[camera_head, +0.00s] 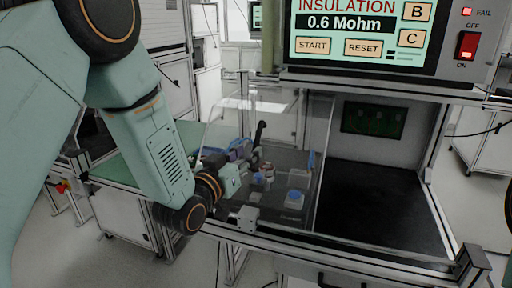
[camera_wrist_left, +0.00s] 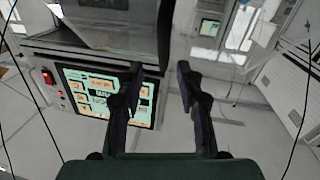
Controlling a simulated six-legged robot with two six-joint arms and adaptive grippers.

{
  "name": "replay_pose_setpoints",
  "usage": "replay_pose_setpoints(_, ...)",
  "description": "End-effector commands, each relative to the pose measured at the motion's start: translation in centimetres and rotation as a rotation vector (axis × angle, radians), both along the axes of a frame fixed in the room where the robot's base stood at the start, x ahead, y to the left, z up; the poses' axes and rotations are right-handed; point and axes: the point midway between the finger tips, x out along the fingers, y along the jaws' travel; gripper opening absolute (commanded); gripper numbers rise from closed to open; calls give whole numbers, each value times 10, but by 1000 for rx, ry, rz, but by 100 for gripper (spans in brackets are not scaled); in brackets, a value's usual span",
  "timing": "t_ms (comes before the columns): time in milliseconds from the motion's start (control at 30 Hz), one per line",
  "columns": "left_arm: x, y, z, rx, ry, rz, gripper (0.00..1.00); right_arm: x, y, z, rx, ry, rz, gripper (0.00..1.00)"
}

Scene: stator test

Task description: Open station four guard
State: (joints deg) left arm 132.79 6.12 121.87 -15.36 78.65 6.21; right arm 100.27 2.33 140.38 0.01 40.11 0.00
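The station's clear guard (camera_head: 318,160) shows in the head view as a see-through panel over the left part of the bay, below the test screen. The right part of the bay is uncovered. My left gripper (camera_head: 248,145) is at the left part of the guard, small and partly hidden by my wrist. I cannot tell whether it touches the panel. In the left wrist view its two dark fingers (camera_wrist_left: 158,88) stand apart with nothing between them. My right gripper is not in view.
The test screen (camera_head: 358,40) reads insulation 0.6 Mohm, beside a red switch (camera_head: 467,46). Small blue-topped parts (camera_head: 295,197) sit behind the guard. The dark bay floor (camera_head: 385,205) looks clear. A green-topped bench (camera_head: 118,170) stands at the left.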

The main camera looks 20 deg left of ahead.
Motion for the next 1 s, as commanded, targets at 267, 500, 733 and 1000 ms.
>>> replay_pose_setpoints(267, 36, -7, 0, 1, 1, 1, 36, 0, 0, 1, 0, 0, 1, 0)
replay_pose_setpoints(500, 47, -10, -1, 0, 1, 2, 36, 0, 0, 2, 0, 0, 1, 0)
replay_pose_setpoints(733, 46, -12, -1, 0, 2, 2, 36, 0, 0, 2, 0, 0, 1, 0)
replay_pose_setpoints(1000, 46, -12, 0, 0, 2, 2, 14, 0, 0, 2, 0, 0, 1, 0)
